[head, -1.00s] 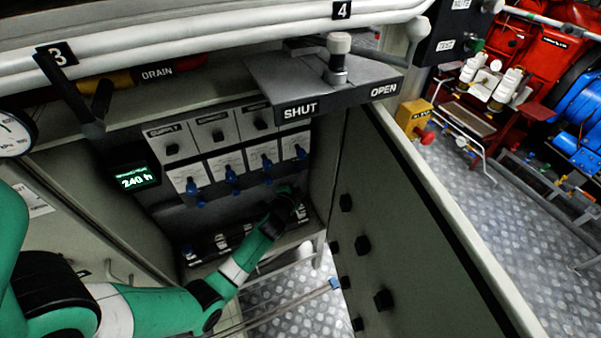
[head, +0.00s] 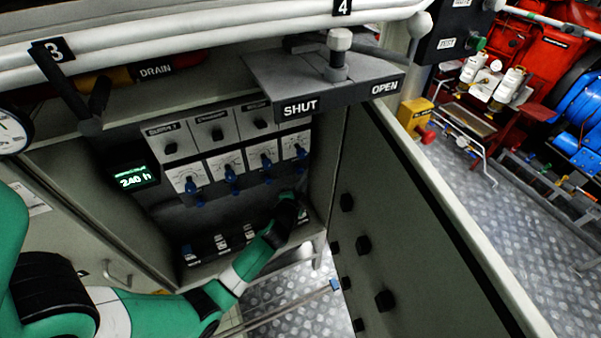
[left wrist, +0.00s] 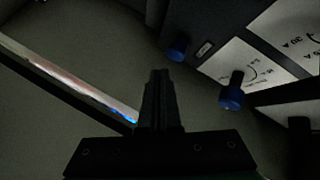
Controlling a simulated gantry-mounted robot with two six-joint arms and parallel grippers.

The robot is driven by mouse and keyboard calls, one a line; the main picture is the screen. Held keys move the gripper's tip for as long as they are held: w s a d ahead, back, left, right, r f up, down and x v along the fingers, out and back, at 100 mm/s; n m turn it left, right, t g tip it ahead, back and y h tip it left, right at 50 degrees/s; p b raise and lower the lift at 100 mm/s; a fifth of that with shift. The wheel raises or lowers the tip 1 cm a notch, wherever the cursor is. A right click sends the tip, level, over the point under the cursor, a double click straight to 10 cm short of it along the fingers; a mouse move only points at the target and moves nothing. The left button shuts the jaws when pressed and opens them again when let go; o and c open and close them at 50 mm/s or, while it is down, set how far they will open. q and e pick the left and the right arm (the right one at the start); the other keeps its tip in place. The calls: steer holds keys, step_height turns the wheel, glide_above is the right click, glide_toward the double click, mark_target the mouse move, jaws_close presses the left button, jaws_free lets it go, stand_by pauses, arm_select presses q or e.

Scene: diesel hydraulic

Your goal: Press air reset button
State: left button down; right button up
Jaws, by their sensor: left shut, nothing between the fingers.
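My left gripper (left wrist: 158,78) is shut and empty, its fingers together in the left wrist view. In the head view my left arm reaches into the cabinet, and its dark wrist end (head: 286,208) is at the right of the panel, below the rightmost blue rotary switch. The fingertips are hard to make out there. In the left wrist view a small blue knob or button (left wrist: 177,49) sits beside a small label (left wrist: 205,49), just right of and apart from the fingertips. I cannot read whether this is the air reset. A blue rotary switch (left wrist: 231,93) is farther right. My right gripper is out of view.
The cabinet's open door (head: 415,220) stands close on the right. A row of blue switches on white plates (head: 226,166) and a lit display (head: 135,178) are to the left. The SHUT/OPEN valve bracket (head: 325,92) overhangs above.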

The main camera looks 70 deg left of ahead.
arm_select(q)
steer(key=d+b, duration=0.1)
steer(key=d, duration=0.3)
steer(key=shift+d, duration=0.15)
stand_by(0.8)
